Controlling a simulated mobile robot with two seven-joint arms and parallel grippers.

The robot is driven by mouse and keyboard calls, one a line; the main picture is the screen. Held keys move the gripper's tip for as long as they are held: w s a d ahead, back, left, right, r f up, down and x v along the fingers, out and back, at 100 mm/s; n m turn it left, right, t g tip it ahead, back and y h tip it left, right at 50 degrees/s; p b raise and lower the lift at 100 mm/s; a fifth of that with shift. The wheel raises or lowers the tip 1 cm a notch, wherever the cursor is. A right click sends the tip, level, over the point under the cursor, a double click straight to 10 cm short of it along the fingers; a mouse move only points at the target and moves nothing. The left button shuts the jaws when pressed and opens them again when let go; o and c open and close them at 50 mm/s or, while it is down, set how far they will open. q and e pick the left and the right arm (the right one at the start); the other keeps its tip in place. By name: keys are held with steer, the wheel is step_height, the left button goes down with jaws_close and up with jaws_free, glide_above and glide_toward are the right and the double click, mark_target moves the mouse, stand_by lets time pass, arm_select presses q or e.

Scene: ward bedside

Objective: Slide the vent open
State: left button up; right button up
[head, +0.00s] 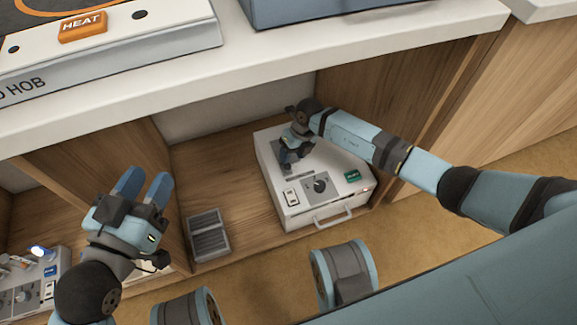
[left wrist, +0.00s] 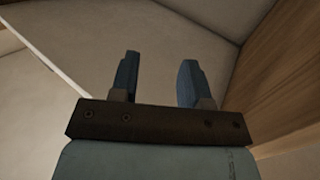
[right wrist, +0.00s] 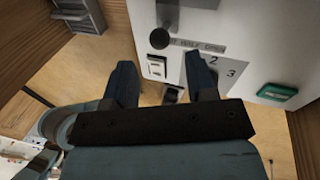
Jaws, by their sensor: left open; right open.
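A white box unit (head: 335,205) stands on the wooden shelf floor. Its top has a rocker switch, a dial and a green label. In the right wrist view, a round black knob (right wrist: 159,38) sits in a strip beside small lettering that seems to read "HALF OPEN"; it looks like the vent's slider. My right gripper (head: 286,158) is over the unit's top, open; in its wrist view the fingers (right wrist: 163,82) point toward the knob, which shows beyond the tips. I cannot tell whether they touch anything. My left gripper (head: 145,186) is open and empty, away at the left.
A grey slatted tray (head: 209,238) lies left of the unit. A white counter (head: 270,60) overhangs the shelf, with a hob (head: 110,55) on it. Wooden side panels (head: 420,95) flank the bay. A panel with knobs (head: 30,285) is at lower left.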

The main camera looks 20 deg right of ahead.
mark_target(289, 164)
steer(key=b+x, duration=0.1)
steer(key=x, duration=0.3)
steer(key=shift+f, duration=0.15)
steer(key=shift+a+f+b, duration=0.1)
steer(key=shift+f+b, duration=0.15)
steer(key=shift+b, duration=0.05)
arm_select(q)
steer(key=shift+w+a+r+m+t, duration=0.15)
steer(key=shift+w+a+m+t, duration=0.25)
steer(key=shift+w+m, duration=0.3)
steer(key=shift+s+r, duration=0.1)
